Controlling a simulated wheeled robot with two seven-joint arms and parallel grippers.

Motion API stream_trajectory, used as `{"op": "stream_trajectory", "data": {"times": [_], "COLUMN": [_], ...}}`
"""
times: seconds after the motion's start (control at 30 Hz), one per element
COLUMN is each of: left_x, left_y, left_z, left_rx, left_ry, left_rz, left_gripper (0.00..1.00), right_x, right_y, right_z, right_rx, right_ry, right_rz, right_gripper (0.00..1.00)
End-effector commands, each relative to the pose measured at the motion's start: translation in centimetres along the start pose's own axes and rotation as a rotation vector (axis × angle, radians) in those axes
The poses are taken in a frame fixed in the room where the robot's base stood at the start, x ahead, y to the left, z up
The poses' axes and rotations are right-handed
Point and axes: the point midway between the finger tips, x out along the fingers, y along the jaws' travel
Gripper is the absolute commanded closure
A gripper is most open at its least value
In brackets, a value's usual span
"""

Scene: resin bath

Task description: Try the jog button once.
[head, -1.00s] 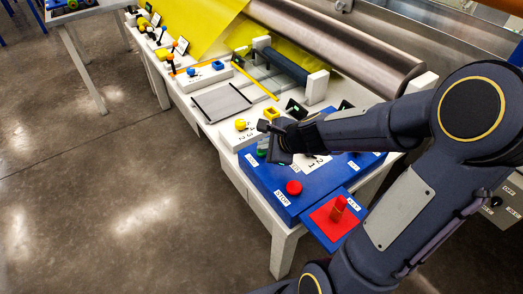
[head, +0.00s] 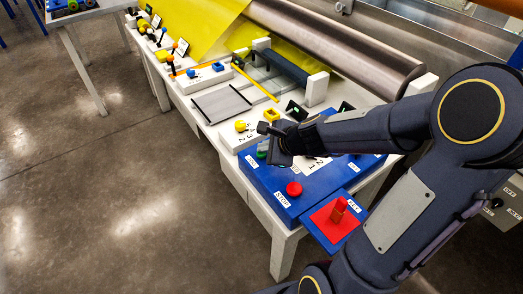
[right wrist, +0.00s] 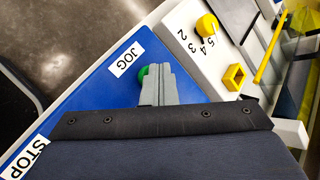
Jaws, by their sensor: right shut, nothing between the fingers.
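The green jog button (right wrist: 143,74) sits on the blue panel (right wrist: 85,100) beside the JOG label (right wrist: 127,58). In the right wrist view it is partly hidden behind my right gripper (right wrist: 158,72), whose grey fingers are together and empty. In the head view my right gripper (head: 263,149) is over the button at the panel's upper left corner. The fingertips overlap the button in both views; I cannot tell whether they touch or press it. My left gripper is not in view.
A red STOP button (head: 293,188) is near the panel's front edge. A red key piece (head: 339,207) stands on a red square to the right. A yellow dial (head: 241,126) and a yellow square ring (head: 271,114) are behind the gripper. Rollers lie farther back.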

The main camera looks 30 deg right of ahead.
Motion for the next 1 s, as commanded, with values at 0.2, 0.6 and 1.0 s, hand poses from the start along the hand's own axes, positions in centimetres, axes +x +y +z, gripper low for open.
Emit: {"op": "stream_trajectory", "data": {"times": [0.2, 0.6, 1.0], "left_x": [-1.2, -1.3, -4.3], "left_y": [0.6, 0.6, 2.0], "left_z": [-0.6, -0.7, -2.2], "left_rx": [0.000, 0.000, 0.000], "left_ry": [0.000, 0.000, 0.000], "left_rz": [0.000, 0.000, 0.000], "left_gripper": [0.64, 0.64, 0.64], "right_x": [-1.0, -1.1, -3.7], "right_y": [-0.7, -0.8, -2.7], "right_z": [0.7, 0.8, 2.7], "right_rx": [0.000, 0.000, 0.001], "right_ry": [0.000, 0.000, 0.000], "right_rz": [0.001, 0.000, 0.000], "right_gripper": [1.00, 1.00, 1.00]}}
